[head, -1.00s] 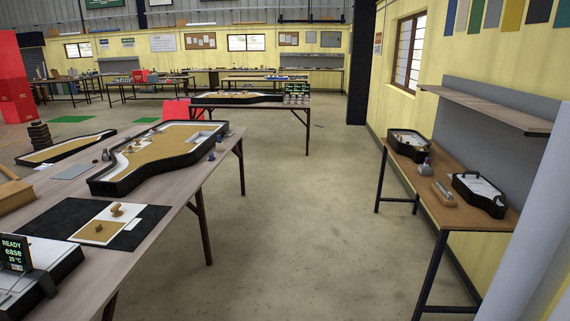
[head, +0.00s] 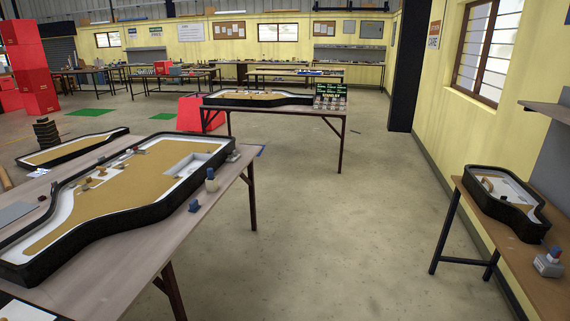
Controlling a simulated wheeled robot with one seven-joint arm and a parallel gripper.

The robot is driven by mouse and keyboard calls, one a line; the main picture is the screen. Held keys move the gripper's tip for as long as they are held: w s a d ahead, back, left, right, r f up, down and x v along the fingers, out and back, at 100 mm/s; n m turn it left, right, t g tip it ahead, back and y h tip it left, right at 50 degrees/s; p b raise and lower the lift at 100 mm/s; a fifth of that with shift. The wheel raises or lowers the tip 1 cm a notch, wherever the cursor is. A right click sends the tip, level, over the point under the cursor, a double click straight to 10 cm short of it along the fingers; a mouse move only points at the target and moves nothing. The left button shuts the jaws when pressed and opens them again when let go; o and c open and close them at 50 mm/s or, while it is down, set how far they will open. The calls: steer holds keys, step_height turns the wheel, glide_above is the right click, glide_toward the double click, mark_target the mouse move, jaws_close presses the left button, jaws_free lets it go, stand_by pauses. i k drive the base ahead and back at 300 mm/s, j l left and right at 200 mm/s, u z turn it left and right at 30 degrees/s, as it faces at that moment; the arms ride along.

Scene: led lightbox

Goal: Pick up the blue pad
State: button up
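A small dark blue piece (head: 194,205) stands on the left table (head: 120,248), near its right edge and just outside the large black-rimmed tray (head: 60,256). It is too small to tell whether it is a pad. A pale bottle-like item with a dark blue top (head: 212,181) stands a little behind it. On the right bench (head: 535,282), a grey block with a blue and red top (head: 548,262) sits near the front edge. No other blue pad is clearly seen. My gripper is out of view.
A wide concrete aisle (head: 320,230) lies clear between the left table and the right bench. Another table with a tray (head: 255,98) stands ahead. A black-rimmed tray (head: 505,200) sits on the right bench, and a dark pillar (head: 405,75) stands by the wall.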

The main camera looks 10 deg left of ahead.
mark_target(194, 205)
steer(key=i+u, duration=0.3)
steer(key=i, duration=0.2)
steer(key=i+u, duration=0.3)
steer(key=i, duration=0.15)
steer(key=i+l+u, duration=0.15)
steer(key=i+u, duration=0.2)
steer(key=i, duration=0.15)
steer(key=i+l+u, duration=0.3)
steer(key=i, duration=0.15)
steer(key=i+u, duration=0.35)
steer(key=u, duration=0.15)
steer(key=i+l+u, duration=0.15)
steer(key=i+u, duration=0.15)
steer(key=u, duration=0.2)
steer(key=i+l+u, duration=0.25)
steer(key=u, duration=0.25)
steer(key=i+l+u, duration=0.25)
steer(key=l+u, duration=0.2)
steer(key=i+l+u, duration=0.25)
steer(key=k, duration=0.1)
